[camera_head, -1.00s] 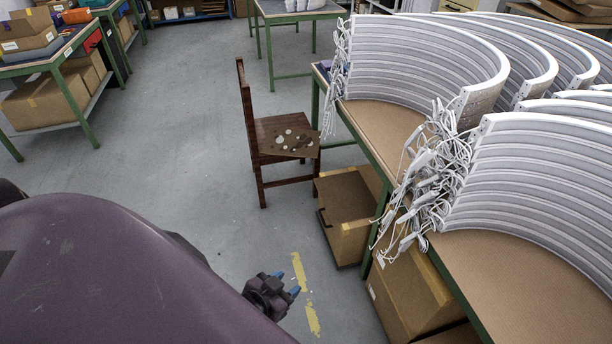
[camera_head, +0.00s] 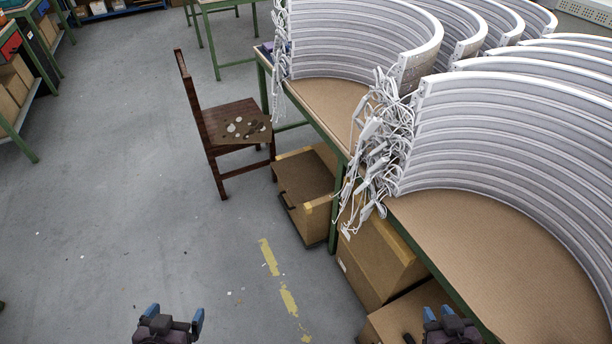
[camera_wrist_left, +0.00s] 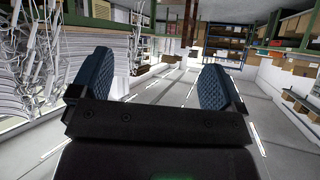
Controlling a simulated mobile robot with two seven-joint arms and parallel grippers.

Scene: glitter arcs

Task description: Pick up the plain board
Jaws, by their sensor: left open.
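No separate board that I can surely call the plain board shows. A thin brown board with pale round spots (camera_head: 244,128) lies on the seat of the dark wooden chair (camera_head: 197,100). Flat brown board surfaces (camera_head: 480,255) cover the green-framed bench under the white curved strips. My left gripper (camera_head: 175,316) is open and empty over the floor at the bottom of the head view. Its two blue fingers stand wide apart in the left wrist view (camera_wrist_left: 155,85). My right gripper (camera_head: 438,315) is at the bottom right, beside the bench; its finger gap is unclear.
White curved strips (camera_head: 500,130) fill the bench, with tangled white cables (camera_head: 375,140) hanging off its edge. Cardboard boxes (camera_head: 375,260) stand under the bench.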

